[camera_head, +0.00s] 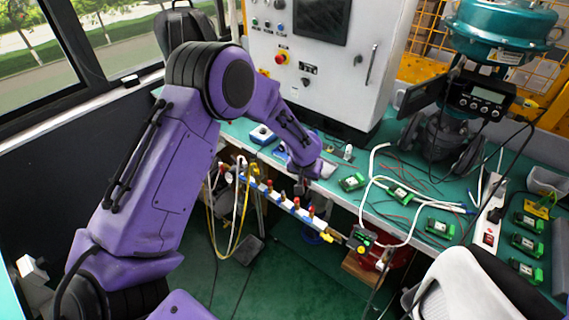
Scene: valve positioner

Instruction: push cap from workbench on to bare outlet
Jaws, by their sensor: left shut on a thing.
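My left gripper (301,187) is low at the workbench's front edge, pointing down just above the manifold bar. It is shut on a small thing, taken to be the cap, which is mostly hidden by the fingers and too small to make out. The manifold (320,226) is a pale bar along the bench's front edge with several outlets, some with red tops. Which outlet is bare I cannot tell; the gripper covers part of the row. Whether the held cap touches an outlet cannot be seen. My right gripper is not in view.
The green workbench (376,208) carries several green circuit boards (440,228), loose cables and a white power strip (487,225). A white control cabinet (330,75) and a teal valve actuator (500,35) stand behind. A light chair (465,290) is at the front right.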

